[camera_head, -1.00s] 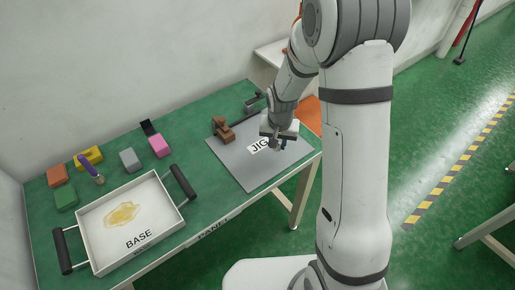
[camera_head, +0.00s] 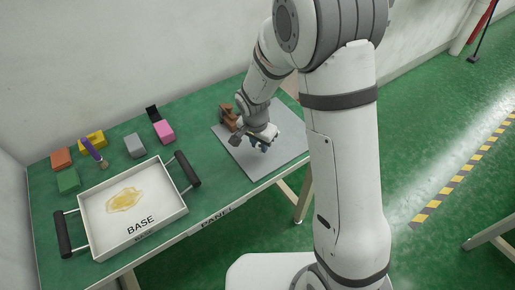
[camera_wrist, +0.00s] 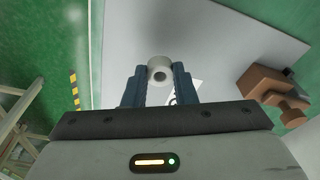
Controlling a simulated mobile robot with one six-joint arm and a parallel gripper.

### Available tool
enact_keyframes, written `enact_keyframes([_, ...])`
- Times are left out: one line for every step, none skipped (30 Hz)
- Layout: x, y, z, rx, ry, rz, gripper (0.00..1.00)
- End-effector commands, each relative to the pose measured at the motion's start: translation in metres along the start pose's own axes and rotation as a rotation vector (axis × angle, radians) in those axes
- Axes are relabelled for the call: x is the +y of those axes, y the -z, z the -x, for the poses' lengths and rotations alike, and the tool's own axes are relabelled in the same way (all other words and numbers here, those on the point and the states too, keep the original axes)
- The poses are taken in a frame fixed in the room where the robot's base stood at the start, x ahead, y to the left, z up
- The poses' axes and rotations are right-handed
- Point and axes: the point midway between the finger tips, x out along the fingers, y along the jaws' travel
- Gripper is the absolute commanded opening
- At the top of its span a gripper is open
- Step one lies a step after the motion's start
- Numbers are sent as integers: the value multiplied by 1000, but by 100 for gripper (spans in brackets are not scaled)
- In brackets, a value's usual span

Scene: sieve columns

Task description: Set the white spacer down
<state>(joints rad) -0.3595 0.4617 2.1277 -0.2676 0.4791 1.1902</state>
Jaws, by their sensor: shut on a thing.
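The white spacer (camera_wrist: 160,60) is a short white ring with a dark hole, held between the two dark blue fingers of my gripper (camera_wrist: 158,70) in the wrist view. In the head view my gripper (camera_head: 258,146) is over the grey jig plate (camera_head: 245,162) on the green table, and the spacer is hard to make out there. Whether the spacer touches the plate or hangs above it I cannot tell. The plate's JIG label is covered by my gripper in the head view; a small white piece of it shows in the wrist view.
A brown clamp-like block (camera_head: 227,116) stands at the plate's left back edge. A white BASE tray (camera_head: 172,218) with black handles and a yellow-brown stain is at the left.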

Motion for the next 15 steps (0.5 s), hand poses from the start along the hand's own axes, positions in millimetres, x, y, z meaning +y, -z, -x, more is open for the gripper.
enact_keyframes([1,-2,-8,-3,-3,1,4])
enact_keyframes([1,-2,-12,-2,-4,1,4])
enact_keyframes([1,-3,-19,-2,-4,2,4])
enact_keyframes([1,-4,-23,-3,-4,2,4])
enact_keyframes([0,-4,-26,-2,-3,1,4])
enact_keyframes([0,-5,-29,-2,-2,1,4])
enact_keyframes([0,-5,-30,-1,-1,1,4])
enact_keyframes([0,-5,-30,-1,0,2,4])
enact_keyframes([0,-5,-30,0,0,2,4])
enact_keyframes([0,-5,-30,0,0,2,4])
enact_keyframes([0,-5,-30,0,0,2,4])
enact_keyframes([0,-5,-30,0,0,2,4])
enact_keyframes([0,-5,-30,0,0,2,4])
enact_keyframes([0,-5,-30,0,0,2,4])
enact_keyframes([0,-5,-32,0,0,2,4])
